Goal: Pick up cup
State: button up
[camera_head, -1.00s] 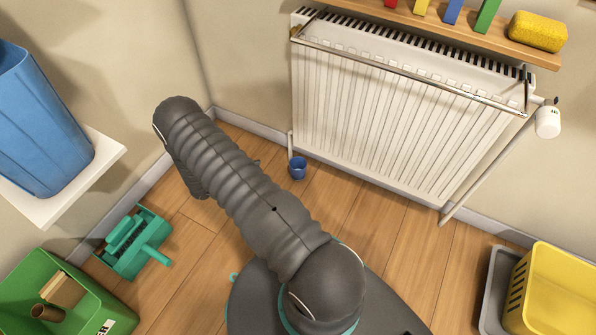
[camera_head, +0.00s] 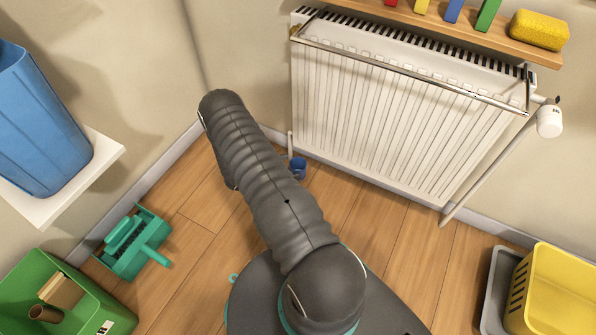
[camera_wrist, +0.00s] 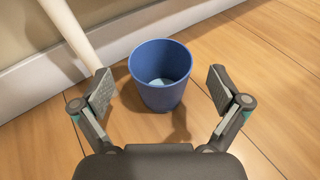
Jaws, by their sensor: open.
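A blue cup (camera_wrist: 160,90) stands upright on the wooden floor, its open top facing up, in the wrist view. In the head view the cup (camera_head: 299,168) is on the floor by the radiator's lower left corner, partly hidden by my arm. My gripper (camera_wrist: 162,88) is open, with one finger to the left of the cup and one to the right. There is a gap between each finger and the cup, and nothing is held. My gripper is hidden behind my arm in the head view.
A white radiator (camera_head: 385,130) and its pipe (camera_wrist: 73,32) stand close behind and left of the cup, along the baseboard (camera_wrist: 40,82). A green dustpan (camera_head: 133,245), green bin (camera_head: 95,285) and yellow basket (camera_head: 560,295) lie farther off. The floor right of the cup is clear.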

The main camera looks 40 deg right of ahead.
jog(key=shift+x, duration=0.85)
jog(key=c, duration=1.3)
jog(key=shift+r, duration=0.1)
jog(key=shift+c, duration=0.2)
